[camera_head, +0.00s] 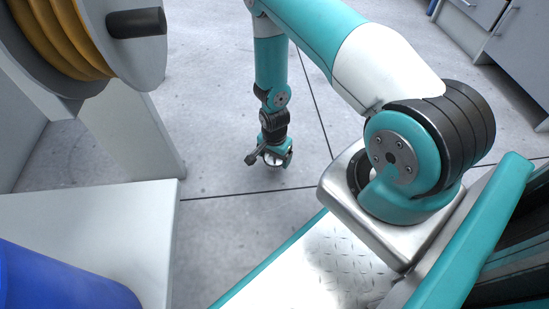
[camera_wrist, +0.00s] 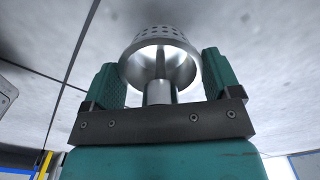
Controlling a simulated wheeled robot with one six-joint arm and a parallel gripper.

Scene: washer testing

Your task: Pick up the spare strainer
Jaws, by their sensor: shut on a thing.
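The spare strainer (camera_wrist: 160,58) is a silver metal cup with rows of small holes and a short stem. In the wrist view it sits between the two teal fingers of my gripper (camera_wrist: 160,82), which are shut on it. In the head view my gripper (camera_head: 274,158) hangs low over the grey floor, and a small pale part of the strainer (camera_head: 273,163) shows between its fingers. The gap between strainer and floor cannot be judged.
A white block-like surface (camera_head: 90,225) stands at the left, with a blue rounded container (camera_head: 60,285) on it. A reel with yellow coils (camera_head: 60,40) is at the upper left. Grey cabinets (camera_head: 510,40) stand at the upper right. The tiled floor (camera_head: 225,130) around my gripper is clear.

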